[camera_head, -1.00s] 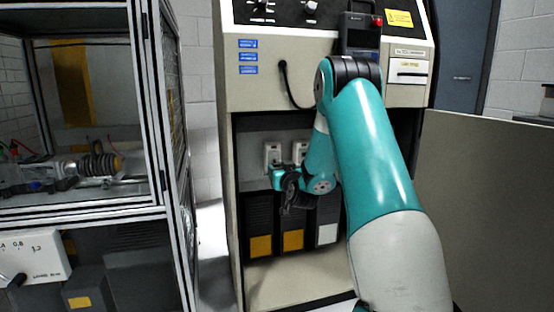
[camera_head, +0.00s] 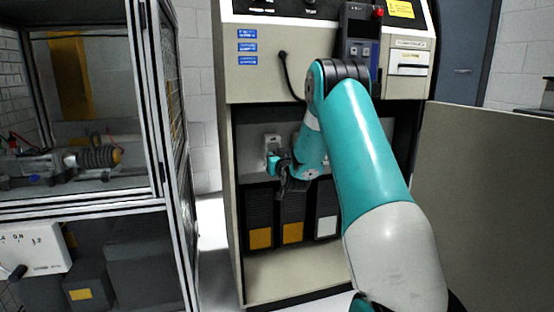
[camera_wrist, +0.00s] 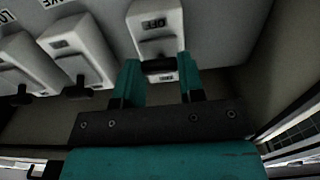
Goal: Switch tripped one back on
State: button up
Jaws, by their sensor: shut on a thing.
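White breaker switches with dark levers sit in a row inside the open cabinet. My gripper (camera_head: 275,160) is at the left breaker (camera_head: 271,140) in the head view. The middle breaker (camera_wrist: 77,45) and the left-hand breaker (camera_wrist: 22,60) in the wrist view have levers standing out, clear of my gripper. My arm hides much of the row in the head view.
Dark units with yellow and white labels (camera_head: 291,232) stand below the breakers. The cabinet's left side wall (camera_head: 228,180) is close to my gripper. An open door panel (camera_head: 485,190) is on the right. A framed glass cage (camera_head: 90,120) stands on the left.

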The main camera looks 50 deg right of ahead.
aim_at(274, 151)
jog(key=shift+a+r+g+y+p, duration=0.1)
jog(key=shift+r+g+y+p, duration=0.65)
jog(key=shift+p, duration=1.65)
jog(key=r+g+y+p, duration=0.1)
jog(key=p, duration=0.5)
jog(key=shift+r+g, duration=0.3)
jog(key=shift+g, duration=0.05)
jog(key=g+y+p, duration=0.1)
jog(key=p, duration=0.2)
jog(key=r+g+p, duration=0.1)
jog(key=g+p, duration=0.1)
jog(key=p, duration=0.1)
jog(key=shift+w+y, duration=0.2)
jog(key=shift+y, duration=0.15)
jog(key=g+p, duration=0.1)
jog(key=p, duration=0.1)
jog(key=g+y+p, duration=0.1)
jog(key=p, duration=0.1)
jog(key=shift+w+d+r, duration=0.15)
jog(key=shift+w+d, duration=0.05)
jog(key=shift+d, duration=0.05)
jog(key=shift+p, duration=0.3)
jog(key=shift+w, duration=0.1)
jog(key=o, duration=0.9)
jog(key=shift+o, duration=0.2)
